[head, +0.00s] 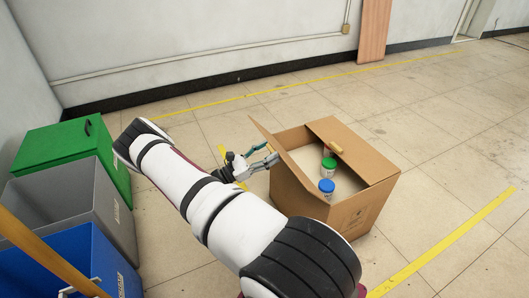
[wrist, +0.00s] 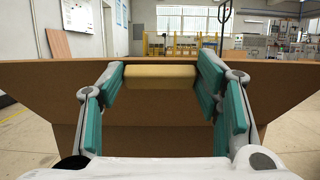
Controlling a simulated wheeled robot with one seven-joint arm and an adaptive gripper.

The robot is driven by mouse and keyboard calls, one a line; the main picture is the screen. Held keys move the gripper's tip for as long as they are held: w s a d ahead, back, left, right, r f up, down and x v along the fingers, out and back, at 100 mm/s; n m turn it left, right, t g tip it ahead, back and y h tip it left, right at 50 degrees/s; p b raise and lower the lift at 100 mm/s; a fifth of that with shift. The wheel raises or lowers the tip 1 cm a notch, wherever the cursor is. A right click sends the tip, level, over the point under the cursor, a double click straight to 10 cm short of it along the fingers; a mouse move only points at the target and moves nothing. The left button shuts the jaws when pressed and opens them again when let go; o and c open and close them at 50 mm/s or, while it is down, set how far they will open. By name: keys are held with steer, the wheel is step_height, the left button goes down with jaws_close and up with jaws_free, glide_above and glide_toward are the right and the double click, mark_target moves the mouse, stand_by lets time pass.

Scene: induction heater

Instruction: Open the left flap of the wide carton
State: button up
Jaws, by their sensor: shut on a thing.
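The wide carton (head: 345,215) stands on the floor in the head view. Its left flap (head: 283,160) is raised and leans outward over the carton's left side, so the inside shows. In the wrist view the flap (wrist: 160,110) is a broad brown board with a tan handle (wrist: 160,74) along its upper edge. My gripper (wrist: 161,80) has its fingers at both ends of this handle and is shut on it. In the head view my gripper (head: 269,154) is at the flap's outer left side; the flap's handle cannot be made out there.
The carton's right flap (head: 362,151) lies across the right part of the opening, with its own tan handle (head: 336,146). A green-lidded jar (head: 328,163) and a blue-lidded jar (head: 327,186) stand inside. Green (head: 70,150), grey (head: 75,200) and blue (head: 75,265) bins stand left.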

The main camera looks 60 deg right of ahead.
mark_target(272, 147)
steer(key=shift+s+d+r+p, duration=0.3)
steer(key=shift+d+r, duration=0.15)
steer(key=shift+r, duration=0.1)
steer(key=shift+s+d+r+p, duration=0.15)
steer(key=shift+s+d+r, duration=0.1)
steer(key=shift+d+r, duration=0.25)
steer(key=shift+r, duration=0.1)
steer(key=o, duration=1.7)
steer(key=shift+a, duration=0.15)
steer(key=v, duration=1.2)
steer(key=shift+r, duration=0.15)
